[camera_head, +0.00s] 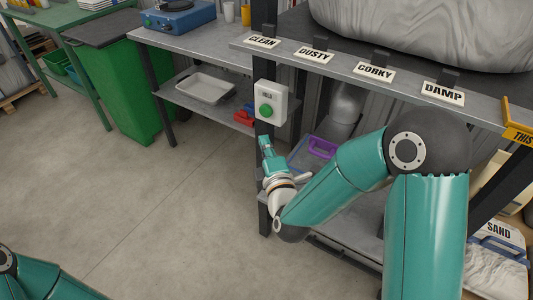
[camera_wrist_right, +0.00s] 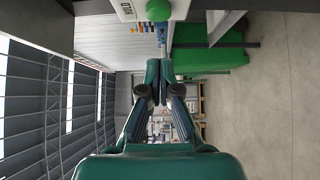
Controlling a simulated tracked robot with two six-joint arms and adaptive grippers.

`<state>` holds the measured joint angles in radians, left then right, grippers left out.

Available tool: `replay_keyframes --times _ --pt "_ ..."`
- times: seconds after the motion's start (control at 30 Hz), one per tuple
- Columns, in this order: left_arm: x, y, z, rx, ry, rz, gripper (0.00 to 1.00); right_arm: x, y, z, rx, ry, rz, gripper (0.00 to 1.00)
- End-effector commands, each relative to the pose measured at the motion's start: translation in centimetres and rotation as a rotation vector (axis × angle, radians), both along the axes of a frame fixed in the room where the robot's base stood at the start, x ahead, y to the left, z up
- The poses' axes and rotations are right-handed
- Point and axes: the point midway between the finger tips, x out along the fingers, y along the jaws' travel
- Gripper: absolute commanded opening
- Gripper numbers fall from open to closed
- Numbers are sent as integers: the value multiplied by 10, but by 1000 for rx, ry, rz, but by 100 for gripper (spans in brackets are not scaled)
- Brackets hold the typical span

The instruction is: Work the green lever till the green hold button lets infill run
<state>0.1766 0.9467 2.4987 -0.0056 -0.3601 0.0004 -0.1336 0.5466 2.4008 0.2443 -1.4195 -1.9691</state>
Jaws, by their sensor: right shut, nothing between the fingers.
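The green hold button (camera_head: 266,111) is on a white box marked HOLD (camera_head: 279,99), fixed to a dark post of the grey rack. My right gripper (camera_head: 264,141) is just below this box, shut and empty, with a visible gap under the button. In the right wrist view the fingers (camera_wrist_right: 162,64) come together at the tips, and the green button (camera_wrist_right: 157,10) shows at the top edge. I cannot make out a green lever in either view. Only a link of my left arm shows, at the lower left; its gripper is out of view.
A shelf edge carries plates marked CLEAN (camera_head: 262,42), DUSTY (camera_head: 314,56), CORKY (camera_head: 374,73) and DAMP (camera_head: 443,93), under a large grey sack (camera_head: 430,30). A green bin (camera_head: 125,90) and a white tray (camera_head: 206,89) are left. The floor at left is clear.

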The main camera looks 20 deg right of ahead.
Motion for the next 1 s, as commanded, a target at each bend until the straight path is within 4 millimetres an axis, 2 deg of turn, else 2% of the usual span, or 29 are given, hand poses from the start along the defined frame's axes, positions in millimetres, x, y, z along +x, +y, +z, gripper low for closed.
replay_keyframes --times 0.1,0.2,0.77,0.9,0.97,1.0 --pt "0 0 -4 0 0 0 40 -14 3 -1 0 1 3 0" --pt "0 0 -4 0 0 0 40 -19 3 0 0 1 2 0" --pt "0 0 -3 0 0 0 40 -20 4 0 0 2 3 0" --pt "0 0 12 0 0 0 40 -20 -9 -3 -4 40 -24 0" --pt "0 0 25 0 0 0 40 -21 -20 -15 -8 90 -46 0" --pt "0 0 36 0 0 0 40 -24 -28 -27 -11 138 -58 0"
